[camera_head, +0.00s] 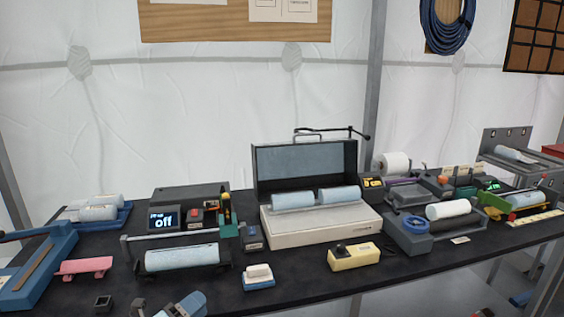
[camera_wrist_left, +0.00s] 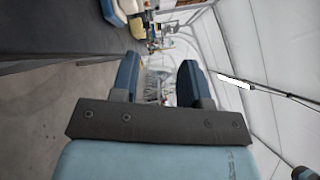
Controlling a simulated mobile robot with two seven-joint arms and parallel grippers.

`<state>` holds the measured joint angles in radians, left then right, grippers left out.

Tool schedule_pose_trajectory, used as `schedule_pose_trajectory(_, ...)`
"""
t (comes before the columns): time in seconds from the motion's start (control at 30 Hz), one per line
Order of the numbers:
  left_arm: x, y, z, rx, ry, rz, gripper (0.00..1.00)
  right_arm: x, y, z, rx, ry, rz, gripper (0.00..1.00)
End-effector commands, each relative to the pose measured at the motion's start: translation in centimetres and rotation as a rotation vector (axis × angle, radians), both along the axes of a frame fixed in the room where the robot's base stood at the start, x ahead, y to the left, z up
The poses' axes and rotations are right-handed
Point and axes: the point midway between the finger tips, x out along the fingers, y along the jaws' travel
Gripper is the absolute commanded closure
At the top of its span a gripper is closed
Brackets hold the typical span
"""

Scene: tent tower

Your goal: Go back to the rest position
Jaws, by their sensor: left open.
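My left gripper (camera_head: 176,305) shows only in part at the bottom edge of the head view, in front of the table's near edge. In the left wrist view my left gripper (camera_wrist_left: 160,76) has its two dark blue fingers apart, with nothing between them. The wrist view is turned on its side and looks past the table along the tent. My right gripper is in neither view.
The black table (camera_head: 300,284) carries several devices and pale rolls. A grey open case (camera_head: 318,228) stands in the middle and a cradle with a roll (camera_head: 181,258) is nearest my left gripper. The floor (camera_wrist_left: 60,115) beside the table looks clear.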

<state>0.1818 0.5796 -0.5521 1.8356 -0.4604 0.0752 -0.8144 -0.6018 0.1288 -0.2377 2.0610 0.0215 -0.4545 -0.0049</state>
Motion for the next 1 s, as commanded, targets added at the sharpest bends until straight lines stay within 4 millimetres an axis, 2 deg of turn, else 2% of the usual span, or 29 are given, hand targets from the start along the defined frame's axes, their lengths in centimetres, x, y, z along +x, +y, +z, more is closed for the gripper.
schedule_pose_trajectory(0.03, -2.0, -0.8, -3.1, -0.131, 0.126, 0.029, 0.59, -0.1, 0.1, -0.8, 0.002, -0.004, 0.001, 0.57)
schedule_pose_trajectory(0.17, -6.5, -1.4, -8.6, -0.457, 0.441, 0.129, 0.59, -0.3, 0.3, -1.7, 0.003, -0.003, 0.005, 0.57)
schedule_pose_trajectory(0.3, -11.8, -1.5, -14.2, -0.793, 0.757, 0.260, 0.59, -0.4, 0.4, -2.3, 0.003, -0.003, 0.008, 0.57)
schedule_pose_trajectory(0.4, -15.3, -1.3, -17.1, -0.990, 0.932, 0.353, 0.59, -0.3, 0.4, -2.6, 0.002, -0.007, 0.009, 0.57)
schedule_pose_trajectory(0.6, -21.1, -0.9, -21.4, -1.290, 1.177, 0.518, 0.59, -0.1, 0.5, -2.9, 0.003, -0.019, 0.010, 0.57)
schedule_pose_trajectory(0.77, -25.5, -0.6, -23.9, -1.497, 1.325, 0.650, 0.59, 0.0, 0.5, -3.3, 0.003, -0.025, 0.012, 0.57)
schedule_pose_trajectory(0.83, -25.5, -0.5, -21.6, -1.502, 1.327, 0.653, 0.59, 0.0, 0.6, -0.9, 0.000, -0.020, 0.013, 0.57)
schedule_pose_trajectory(1.0, -25.5, -0.3, -19.1, -1.491, 1.324, 0.658, 0.59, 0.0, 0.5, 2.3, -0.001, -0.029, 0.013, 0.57)
